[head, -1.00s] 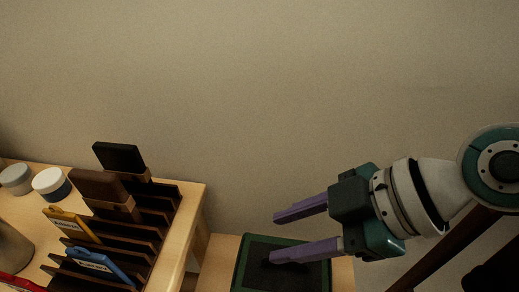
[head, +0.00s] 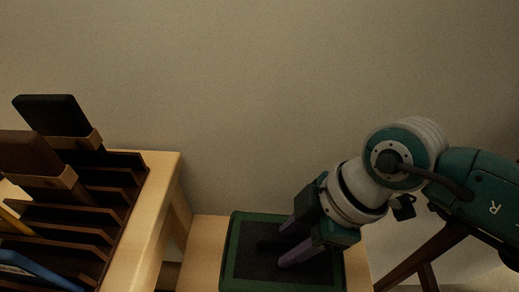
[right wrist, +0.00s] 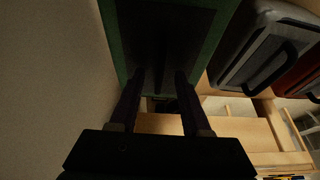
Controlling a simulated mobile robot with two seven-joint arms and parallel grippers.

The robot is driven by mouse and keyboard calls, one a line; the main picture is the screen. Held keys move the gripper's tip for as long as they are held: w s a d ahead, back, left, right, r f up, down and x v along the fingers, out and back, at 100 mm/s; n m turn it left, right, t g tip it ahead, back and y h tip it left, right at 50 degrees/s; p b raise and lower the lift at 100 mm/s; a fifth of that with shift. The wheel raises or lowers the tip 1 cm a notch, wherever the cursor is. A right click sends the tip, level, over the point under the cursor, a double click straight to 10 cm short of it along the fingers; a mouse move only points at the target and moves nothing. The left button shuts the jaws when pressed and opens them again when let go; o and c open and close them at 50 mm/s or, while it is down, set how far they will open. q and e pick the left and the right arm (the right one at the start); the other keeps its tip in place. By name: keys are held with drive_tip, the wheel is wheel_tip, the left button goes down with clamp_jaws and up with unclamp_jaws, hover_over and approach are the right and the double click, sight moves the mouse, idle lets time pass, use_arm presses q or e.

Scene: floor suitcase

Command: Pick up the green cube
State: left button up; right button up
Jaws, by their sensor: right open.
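I cannot make out a green cube in either view. My right gripper (head: 282,246) has two purple fingers, is open and shows nothing between them. It points down and left over a green-rimmed tray with a dark inside (head: 234,250). In the right wrist view the open fingers (right wrist: 158,75) lie in front of the tray's dark surface, with its green rim (right wrist: 112,40) on the left. I cannot tell whether the fingertips touch the tray. My left gripper is not in view.
A dark slotted rack (head: 110,205) holding upright items stands on a wooden table (head: 160,185) at left. The tray lies on a lower wooden surface (head: 203,240) beside a plain wall (head: 280,90). The right wrist view shows a grey case (right wrist: 262,50) and a red case (right wrist: 302,72).

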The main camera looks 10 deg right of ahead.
drive_tip(key=shift+f, duration=0.15)
clamp_jaws()
idle(1.4)
